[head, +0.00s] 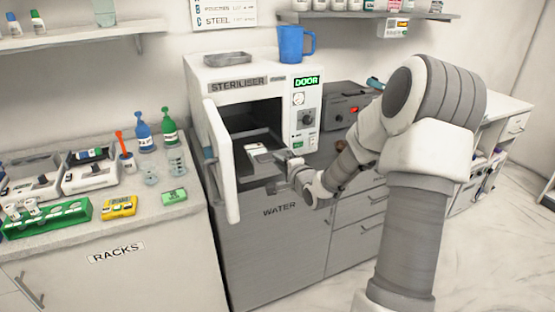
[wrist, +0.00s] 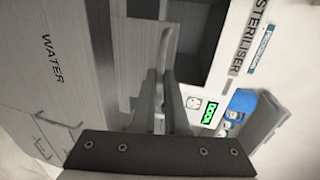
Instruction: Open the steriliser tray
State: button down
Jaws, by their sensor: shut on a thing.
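The white steriliser (head: 234,72) stands on a grey cabinet, its door (head: 222,165) swung open to the left. Inside the dark chamber is a grey steriliser tray (head: 262,139) with a small pale item (head: 258,150) near its front. My gripper (head: 286,161) is at the front of the tray, at the chamber mouth. In the wrist view my gripper (wrist: 162,75) has its two fingers close together, pointing at the chamber opening. It is shut on the tray's front, though the exact grip point is hard to see.
A blue mug (head: 291,44) and a metal dish (head: 228,58) stand on top of the steriliser. A dark box (head: 346,104) stands to its right. The left counter (head: 140,212) holds bottles, beakers and racks, close to the open door.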

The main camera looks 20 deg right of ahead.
jog(key=shift+s, duration=0.25)
jog(key=c, duration=1)
grip_release()
jog(key=shift+o, duration=0.2)
jog(key=p+v, duration=0.8)
jog(key=v, duration=0.7)
jog(key=shift+d+r, duration=0.15)
jog(key=shift+r, duration=0.2)
jog(key=shift+p, duration=0.65)
